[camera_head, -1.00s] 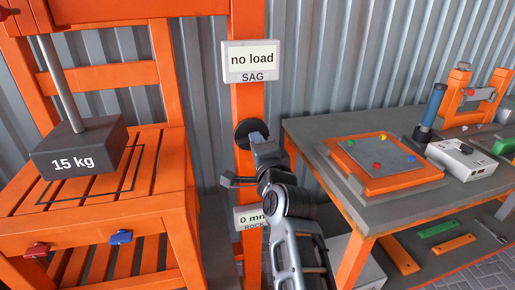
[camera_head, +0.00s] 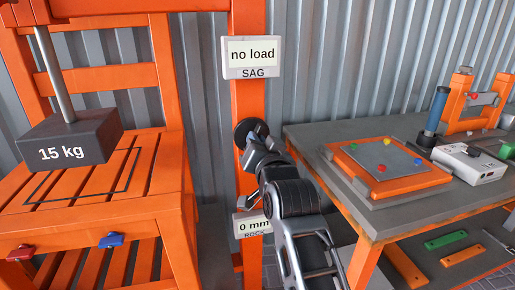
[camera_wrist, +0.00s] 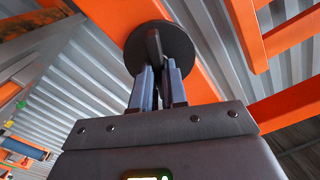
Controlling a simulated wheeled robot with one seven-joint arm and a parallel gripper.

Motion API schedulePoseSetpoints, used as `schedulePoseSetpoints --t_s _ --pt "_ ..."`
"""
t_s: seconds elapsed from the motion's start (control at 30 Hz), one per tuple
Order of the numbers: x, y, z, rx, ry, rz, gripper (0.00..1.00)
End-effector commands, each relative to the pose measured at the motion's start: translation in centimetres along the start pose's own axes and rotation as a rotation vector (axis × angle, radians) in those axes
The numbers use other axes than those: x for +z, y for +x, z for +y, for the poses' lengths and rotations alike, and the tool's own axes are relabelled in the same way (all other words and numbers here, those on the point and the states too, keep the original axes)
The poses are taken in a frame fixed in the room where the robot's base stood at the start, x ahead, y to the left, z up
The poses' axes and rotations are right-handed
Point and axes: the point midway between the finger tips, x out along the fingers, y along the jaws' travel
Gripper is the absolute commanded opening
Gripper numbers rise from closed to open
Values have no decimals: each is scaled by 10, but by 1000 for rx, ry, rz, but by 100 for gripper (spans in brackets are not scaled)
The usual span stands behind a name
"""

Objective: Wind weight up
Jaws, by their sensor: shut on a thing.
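The dark grey weight marked "15 kg" (camera_head: 68,139) hangs from a grey rod above the orange slatted bench (camera_head: 25,223), apart from its slats. A black round crank wheel (camera_head: 242,127) is on the orange post. The wheel (camera_wrist: 137,50) also shows in the wrist view, with a dark handle (camera_wrist: 154,47) standing out from its face. My gripper (camera_wrist: 158,68) is shut on this handle, its two fingers on either side of it. In the head view my gripper (camera_head: 256,138) is at the wheel, and my wrist hides part of the wheel.
A sign reading "no load SAG" (camera_head: 252,57) is above the wheel, and a "0 mm ROCK" sign (camera_head: 252,224) is below it. A grey workbench (camera_head: 395,208) to the right carries an orange board (camera_head: 400,187) and a white box (camera_head: 468,162). Corrugated metal wall stands behind.

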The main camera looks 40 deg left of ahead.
Motion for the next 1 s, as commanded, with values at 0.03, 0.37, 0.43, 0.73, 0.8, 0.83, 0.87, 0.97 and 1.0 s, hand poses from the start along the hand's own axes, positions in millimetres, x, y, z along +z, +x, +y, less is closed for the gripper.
schedulePoseSetpoints --t_s 0.03,0.37,0.43,0.73,0.8,0.83,0.87,0.97,1.0 --pt "4 0 2 2 -45 -4 0" --pt "4 0 1 2 -358 -5 0" --pt "4 0 1 2 -425 -5 0" --pt "4 0 0 2 -709 -7 0" --pt "5 0 0 1 -776 -8 0" --pt "5 0 0 2 -804 -7 0" --pt "5 0 0 2 -833 -8 0" --pt "4 0 -1 1 -928 -8 0" --pt "5 0 -1 1 -966 -8 0"
